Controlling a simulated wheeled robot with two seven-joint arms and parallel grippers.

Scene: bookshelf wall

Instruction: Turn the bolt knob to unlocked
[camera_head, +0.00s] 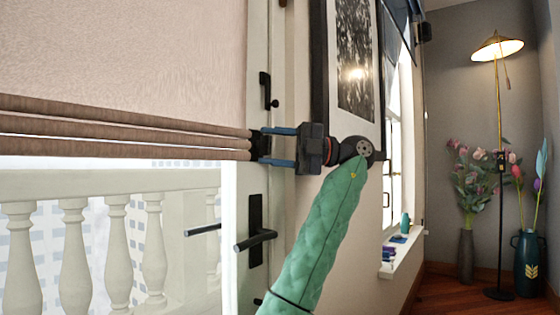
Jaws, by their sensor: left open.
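A small black fitting with a round knob (268,91) sits on the white door edge, above the lever handle. It looks like the bolt knob, but I cannot tell whether it is locked or unlocked. My left gripper (260,145) is open and points left, just below that fitting and apart from it in the picture. Its blue fingers lie one above the other, with dark tips near the door edge and the blind. Whatever lies behind the dark tips is hidden. My right gripper is not in view.
A black lever handle (256,238) sticks out below my gripper. A framed picture (355,65) hangs close to my wrist. A window sill, floor lamp (497,47) and flower vases (527,262) stand farther right.

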